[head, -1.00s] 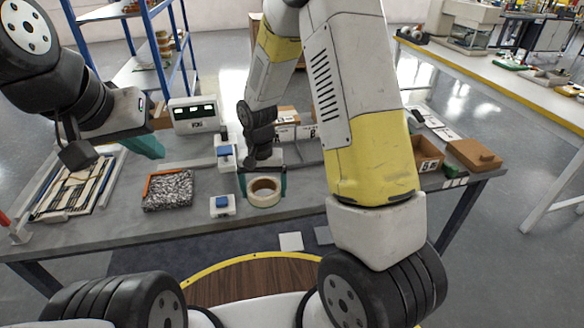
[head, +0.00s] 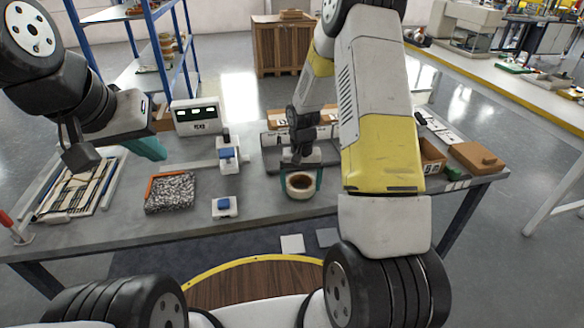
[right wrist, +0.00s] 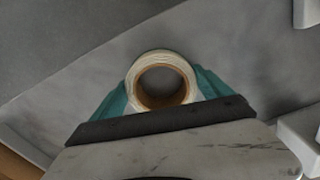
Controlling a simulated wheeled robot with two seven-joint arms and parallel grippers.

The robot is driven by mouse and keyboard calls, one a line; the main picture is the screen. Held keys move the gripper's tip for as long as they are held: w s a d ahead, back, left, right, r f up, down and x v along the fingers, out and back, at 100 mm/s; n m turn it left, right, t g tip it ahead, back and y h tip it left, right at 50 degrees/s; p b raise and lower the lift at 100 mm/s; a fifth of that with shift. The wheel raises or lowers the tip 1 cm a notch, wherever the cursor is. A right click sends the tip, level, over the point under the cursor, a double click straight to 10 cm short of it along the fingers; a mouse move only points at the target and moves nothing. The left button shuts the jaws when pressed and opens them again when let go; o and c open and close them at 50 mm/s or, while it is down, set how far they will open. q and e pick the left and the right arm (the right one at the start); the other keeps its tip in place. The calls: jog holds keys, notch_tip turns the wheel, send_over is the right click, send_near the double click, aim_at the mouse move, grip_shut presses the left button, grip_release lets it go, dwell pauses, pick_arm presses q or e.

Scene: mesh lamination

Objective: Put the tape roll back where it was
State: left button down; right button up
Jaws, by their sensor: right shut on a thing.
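The tape roll (head: 300,185), cream with a brown core, is held by my right gripper (head: 301,182) at the front middle of the grey table. In the right wrist view the tape roll (right wrist: 161,58) lies between the two teal fingers of my right gripper (right wrist: 160,88), one on each side. I cannot tell whether the roll touches the tabletop. My left gripper (head: 150,148) hangs above the table's left side, away from the roll; its teal fingertip shows from the side, so its opening is unclear.
An orange-edged tray of dark speckled material (head: 170,192) lies left of the roll. A small white device with a blue top (head: 224,206) stands between them. A labelled white box device (head: 196,116) and a blue-topped unit (head: 228,156) stand behind. Bare tabletop lies around the roll.

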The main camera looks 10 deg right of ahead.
jog(key=o, duration=1.3)
jog(key=s+r+t, duration=0.1)
jog(key=s+r, duration=0.2)
jog(key=r, duration=0.8)
jog(key=s+r+t, duration=0.1)
jog(key=s+r, duration=0.1)
jog(key=r, duration=0.9)
jog(key=s+r+t, duration=0.1)
jog(key=s+r, duration=0.2)
jog(key=s, duration=0.3)
jog(key=s+a+r+n+t+y, duration=0.1)
jog(key=s+r, duration=0.3)
jog(key=s, duration=0.2)
jog(key=s+a+r+n+t+y, duration=0.1)
jog(key=s+r+t, duration=0.1)
jog(key=s+r, duration=0.2)
jog(key=shift+s+r, duration=0.15)
jog(key=shift+s, duration=1.15)
